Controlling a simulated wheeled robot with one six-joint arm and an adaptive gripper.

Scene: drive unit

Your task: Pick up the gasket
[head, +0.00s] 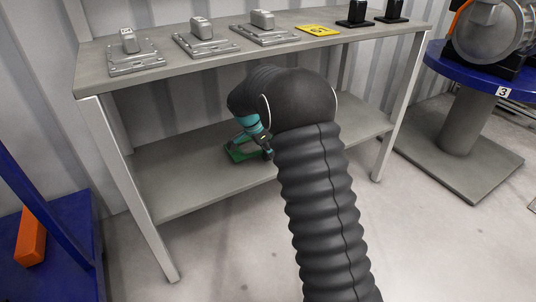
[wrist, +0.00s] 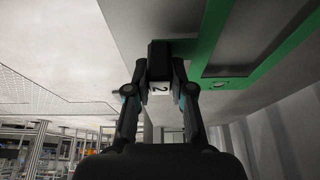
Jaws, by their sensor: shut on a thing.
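The gasket is a flat green frame (head: 238,153) at the lower shelf, partly hidden behind my arm in the head view. In the wrist view the green frame (wrist: 212,35) runs to the upper right, with grey surface showing through its opening. A white label with a "2" shows between the fingers. In the head view my gripper (head: 267,148) is small and partly covered by my arm. I cannot tell whether the gasket touches the shelf.
The lower shelf (head: 190,185) is otherwise bare where seen. The upper shelf (head: 185,62) above my arm holds several grey metal parts, a yellow sign (head: 318,30) and black stands. A blue round table (head: 455,75) stands at right, a blue frame with an orange block (head: 31,235) at left.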

